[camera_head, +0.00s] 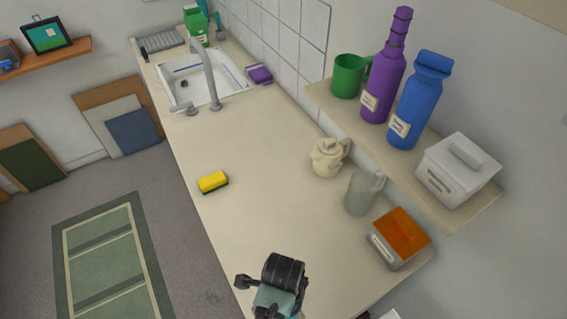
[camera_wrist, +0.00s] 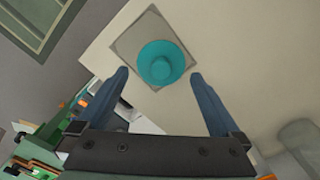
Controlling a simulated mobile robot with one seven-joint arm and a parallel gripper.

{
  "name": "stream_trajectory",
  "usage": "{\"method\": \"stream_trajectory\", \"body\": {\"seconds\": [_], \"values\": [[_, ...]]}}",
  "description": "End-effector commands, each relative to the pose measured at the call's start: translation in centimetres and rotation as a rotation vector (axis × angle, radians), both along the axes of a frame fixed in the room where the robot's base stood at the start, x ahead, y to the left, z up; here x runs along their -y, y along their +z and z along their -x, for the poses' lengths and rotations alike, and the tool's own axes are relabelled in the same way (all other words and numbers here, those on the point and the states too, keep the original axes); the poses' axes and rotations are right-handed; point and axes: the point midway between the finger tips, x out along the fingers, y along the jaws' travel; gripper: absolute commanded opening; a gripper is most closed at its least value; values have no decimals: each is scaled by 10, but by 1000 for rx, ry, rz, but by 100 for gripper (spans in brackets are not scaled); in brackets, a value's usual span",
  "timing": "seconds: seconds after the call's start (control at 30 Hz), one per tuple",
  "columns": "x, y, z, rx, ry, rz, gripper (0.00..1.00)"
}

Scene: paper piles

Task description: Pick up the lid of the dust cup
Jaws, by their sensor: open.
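The teal round lid (camera_wrist: 161,63) of the dust cup shows from above in the wrist view, with a round knob at its centre. It is over a grey square patch (camera_wrist: 128,42) on the pale counter. Any cup body below the lid is hidden. My gripper (camera_wrist: 160,75) is open, with one finger to each side of the lid in the picture. Nothing is between the fingers, and I cannot tell how far above the lid they are. In the head view the end of my arm is at the bottom edge, and the lid cannot be made out.
The counter (camera_head: 235,140) has a yellow sponge (camera_head: 213,182), a cream teapot (camera_head: 328,157), a grey jug (camera_head: 362,192) and an orange-topped box (camera_head: 400,238). A shelf (camera_head: 325,97) with bottles overhangs the right side. The counter's middle is clear.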

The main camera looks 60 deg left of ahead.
Motion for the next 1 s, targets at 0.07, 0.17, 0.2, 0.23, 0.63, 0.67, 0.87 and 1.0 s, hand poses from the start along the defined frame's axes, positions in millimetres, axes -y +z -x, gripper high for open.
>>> {"method": "stream_trajectory", "body": {"seconds": [0.07,0.17,0.2,0.23,0.63,0.67,0.87,1.0], "values": [[0,-10,1,-3,2,3,100],[0,-24,0,-2,1,2,100],[0,-28,0,-2,1,1,100],[0,-31,0,-1,1,1,100],[0,-36,0,1,0,-1,87],[0,-36,0,1,0,-1,82],[0,-36,0,1,1,-1,46],[0,-36,0,1,1,-1,38]]}}
